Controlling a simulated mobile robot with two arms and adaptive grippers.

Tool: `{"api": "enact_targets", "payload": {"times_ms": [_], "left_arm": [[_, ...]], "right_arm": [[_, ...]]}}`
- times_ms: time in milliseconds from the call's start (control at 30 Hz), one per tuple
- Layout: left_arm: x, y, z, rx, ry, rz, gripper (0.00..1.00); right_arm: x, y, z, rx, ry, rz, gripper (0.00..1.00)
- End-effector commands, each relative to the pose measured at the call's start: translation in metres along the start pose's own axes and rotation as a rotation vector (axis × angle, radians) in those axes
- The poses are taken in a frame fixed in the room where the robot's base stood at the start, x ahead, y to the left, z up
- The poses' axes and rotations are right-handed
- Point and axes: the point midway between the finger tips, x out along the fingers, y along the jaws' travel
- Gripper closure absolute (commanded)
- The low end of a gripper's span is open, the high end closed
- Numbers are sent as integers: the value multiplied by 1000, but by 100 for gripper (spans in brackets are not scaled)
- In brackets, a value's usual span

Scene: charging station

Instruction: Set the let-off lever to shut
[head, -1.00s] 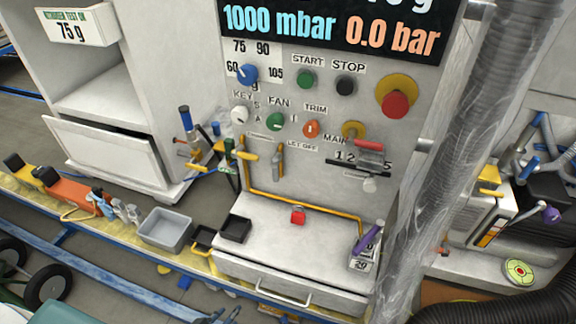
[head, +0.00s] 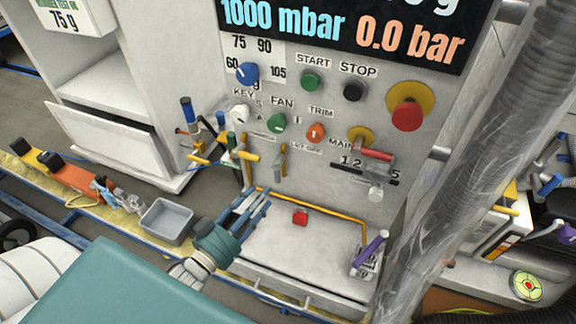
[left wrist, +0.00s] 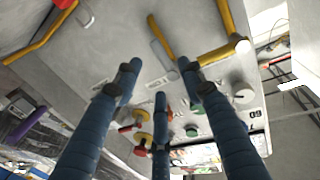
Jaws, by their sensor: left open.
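The left wrist view shows the lever (left wrist: 161,56) upside down, beyond my fingers. My left gripper (head: 250,203), with blue fingers, is open and empty. It is below and left of the lever in the head view, over the bench, apart from it. In the left wrist view its three fingers (left wrist: 159,82) point toward the panel. My right gripper is not in view.
A yellow-handled lever (head: 245,155) is left of the let-off lever. The trim knob (head: 315,132) and fan knob (head: 277,122) are above. A grey bin (head: 166,221) is at left.

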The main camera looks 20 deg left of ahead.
Motion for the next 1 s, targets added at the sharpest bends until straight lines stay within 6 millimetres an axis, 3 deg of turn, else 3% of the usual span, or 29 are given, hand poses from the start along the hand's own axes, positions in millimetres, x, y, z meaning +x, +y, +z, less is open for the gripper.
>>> {"api": "enact_targets", "payload": {"times_ms": [133,400,533,800,1000], "left_arm": [[19,0,-3,-1,3,1,60],[71,0,-2,-1,2,-1,60],[90,0,-1,-1,0,-1,60],[105,0,1,-1,-2,0,60],[105,0,1,-1,-2,0,60]], "right_arm": [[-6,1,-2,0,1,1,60],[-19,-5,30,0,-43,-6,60],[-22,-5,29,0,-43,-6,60],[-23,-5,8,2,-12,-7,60],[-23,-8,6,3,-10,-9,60]]}}
